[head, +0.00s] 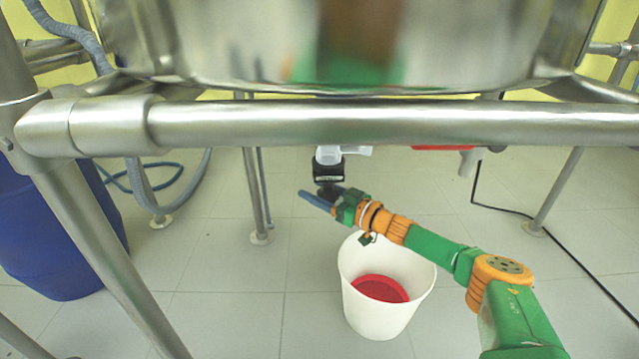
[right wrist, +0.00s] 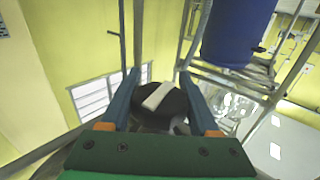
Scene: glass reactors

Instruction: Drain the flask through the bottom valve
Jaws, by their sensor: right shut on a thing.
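The bottom valve (head: 328,168), a black body under a white fitting, hangs below the steel vessel (head: 430,55). My right gripper (head: 318,199) reaches in from the lower right, its blue fingers at the valve's lower end. In the right wrist view, a dark round valve part with a pale bar (right wrist: 158,97) lies between the fingers (right wrist: 162,100), and the gripper is shut on it. The flask itself is not clearly seen. A white bucket (head: 375,318) with red content (head: 381,289) stands on the floor below, slightly right of the valve. My left gripper is out of view.
A thick steel rail (head: 400,125) crosses in front of the valve. A blue drum (head: 65,240) stands at the left, near hoses. Steel legs stand around. A second, red-and-white outlet (head: 468,157) hangs to the right. A black cable (head: 545,229) lies on the tiled floor.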

